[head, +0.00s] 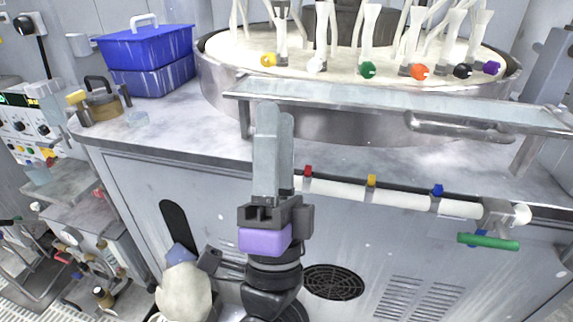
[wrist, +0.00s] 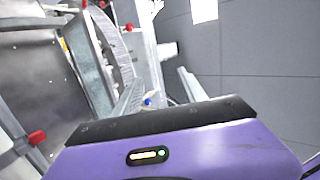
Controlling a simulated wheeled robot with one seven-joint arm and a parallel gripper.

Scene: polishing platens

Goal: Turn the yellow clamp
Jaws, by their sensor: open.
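A small yellow clamp (head: 372,180) sits on the white pipe (head: 393,196) along the cabinet front, between a red clamp (head: 308,171) and a blue clamp (head: 438,190). A yellow round knob (head: 268,60) also shows at the left of the platen bowl. My gripper (head: 274,108) points up in front of the bench edge, left of the pipe clamps and apart from them. It is open, with nothing seen between its fingers. In the wrist view its purple body (wrist: 185,152) fills the bottom; I cannot surely pick out the yellow clamp there.
A metal rail (head: 400,104) with a handle runs before the round bowl (head: 220,78). A green lever (head: 488,242) hangs at the pipe's right end. A blue box (head: 150,62) and a brass-coloured container (head: 103,103) stand on the left bench. The cabinet front below the pipe is mostly clear.

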